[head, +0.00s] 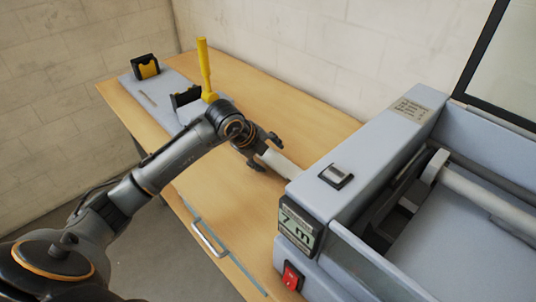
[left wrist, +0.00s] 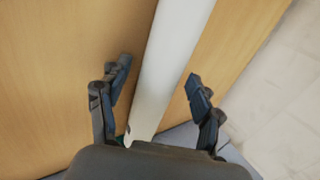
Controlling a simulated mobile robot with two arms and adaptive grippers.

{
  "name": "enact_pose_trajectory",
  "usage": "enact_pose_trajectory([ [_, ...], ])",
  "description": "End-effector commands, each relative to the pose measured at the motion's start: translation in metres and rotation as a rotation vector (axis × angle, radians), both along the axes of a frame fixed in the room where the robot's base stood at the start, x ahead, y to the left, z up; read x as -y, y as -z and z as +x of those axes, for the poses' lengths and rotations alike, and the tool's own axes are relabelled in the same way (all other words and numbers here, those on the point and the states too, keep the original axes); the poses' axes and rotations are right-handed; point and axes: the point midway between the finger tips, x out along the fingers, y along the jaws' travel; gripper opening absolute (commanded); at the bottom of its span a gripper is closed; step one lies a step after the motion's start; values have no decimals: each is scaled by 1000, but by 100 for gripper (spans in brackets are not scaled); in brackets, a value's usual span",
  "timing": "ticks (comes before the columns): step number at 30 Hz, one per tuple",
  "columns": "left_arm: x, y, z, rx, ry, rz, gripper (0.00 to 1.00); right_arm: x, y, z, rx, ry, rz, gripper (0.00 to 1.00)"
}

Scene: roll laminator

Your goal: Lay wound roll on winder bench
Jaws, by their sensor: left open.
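A white roll (head: 281,163) lies low over the wooden bench, its right end hidden behind the laminator. It also shows in the left wrist view (left wrist: 172,50), running lengthwise between my fingers. My left gripper (head: 264,150) is open, at the roll's left end, with one finger on each side. In the left wrist view both fingers (left wrist: 160,75) stand apart from the roll. The wooden bench (head: 235,195) carries a grey plate (head: 165,100) with two black-and-yellow cradles (head: 145,67) at the back left. My right gripper is out of view.
The grey laminator (head: 400,130) with a red switch (head: 292,276) and display fills the right side. A yellow upright handle (head: 204,68) stands by the nearer cradle. The bench front has a metal handle (head: 208,238). Bare wood lies behind my gripper.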

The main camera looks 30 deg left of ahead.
Motion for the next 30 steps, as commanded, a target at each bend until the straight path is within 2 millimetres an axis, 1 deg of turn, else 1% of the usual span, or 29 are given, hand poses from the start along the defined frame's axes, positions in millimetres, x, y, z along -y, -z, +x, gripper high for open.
enact_pose_trajectory([
  [5, -1, -4, -2, 1, -1, 0, 65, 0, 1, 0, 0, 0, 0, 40],
  [8, -4, -15, -8, 5, 1, 1, 65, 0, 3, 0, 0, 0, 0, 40],
  [15, -14, -57, -35, 6, 0, 4, 65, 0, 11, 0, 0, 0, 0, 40],
  [21, -20, -86, -54, 4, 0, 1, 65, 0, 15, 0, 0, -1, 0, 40],
  [25, -21, -97, -61, 1, -1, 0, 65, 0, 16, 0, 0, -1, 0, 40],
  [30, -22, -101, -63, 1, -1, 0, 65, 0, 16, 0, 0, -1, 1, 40],
])
